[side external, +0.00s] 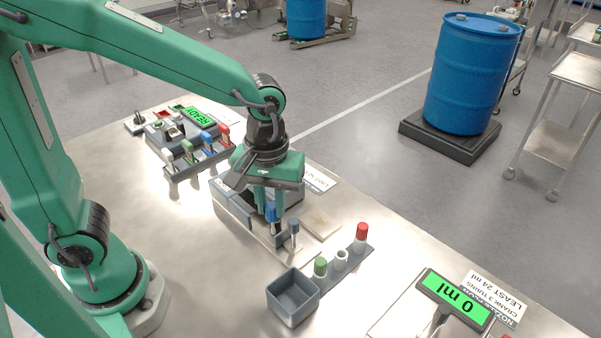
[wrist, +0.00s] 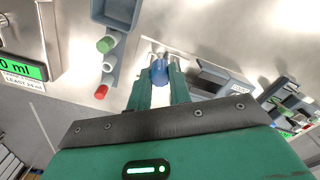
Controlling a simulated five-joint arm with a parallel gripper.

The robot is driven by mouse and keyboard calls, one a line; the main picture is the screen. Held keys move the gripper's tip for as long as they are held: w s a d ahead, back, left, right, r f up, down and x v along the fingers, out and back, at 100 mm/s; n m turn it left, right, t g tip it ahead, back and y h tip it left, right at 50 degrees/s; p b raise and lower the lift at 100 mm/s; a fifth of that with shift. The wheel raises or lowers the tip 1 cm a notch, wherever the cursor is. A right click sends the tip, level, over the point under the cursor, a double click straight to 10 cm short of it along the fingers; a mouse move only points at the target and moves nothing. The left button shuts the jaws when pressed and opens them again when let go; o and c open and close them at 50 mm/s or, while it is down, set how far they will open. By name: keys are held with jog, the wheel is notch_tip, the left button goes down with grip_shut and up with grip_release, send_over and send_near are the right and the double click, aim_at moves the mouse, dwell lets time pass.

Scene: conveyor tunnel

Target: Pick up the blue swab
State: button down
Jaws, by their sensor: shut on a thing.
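My gripper (side external: 270,213) points down over the metal table, with its fingers closed around a blue piece (side external: 271,211), which I take to be the blue swab. In the wrist view the blue top (wrist: 159,72) sits between the two green fingertips (wrist: 160,80). Its lower part is hidden, so I cannot tell whether it touches what is below.
A grey holder with a green-capped (side external: 320,266), a white and a red-capped tube (side external: 361,233) stands right of my gripper. An empty grey bin (side external: 292,300) is in front. A display reading 0 ml (side external: 455,297) stands at right. Grey blocks sit close beside my gripper.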

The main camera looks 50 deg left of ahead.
aim_at(270, 210)
jog(key=shift+s+d+r, duration=1.15)
jog(key=shift+s+d, duration=0.05)
jog(key=shift+d, duration=0.2)
jog(key=shift+d+f, duration=0.1)
jog(key=s+d+f, duration=0.1)
jog(key=d+f, duration=0.4)
jog(key=d, duration=0.3)
jog(key=shift+s+d, duration=0.15)
jog(key=shift+d, duration=0.05)
jog(key=shift+f, duration=2.95)
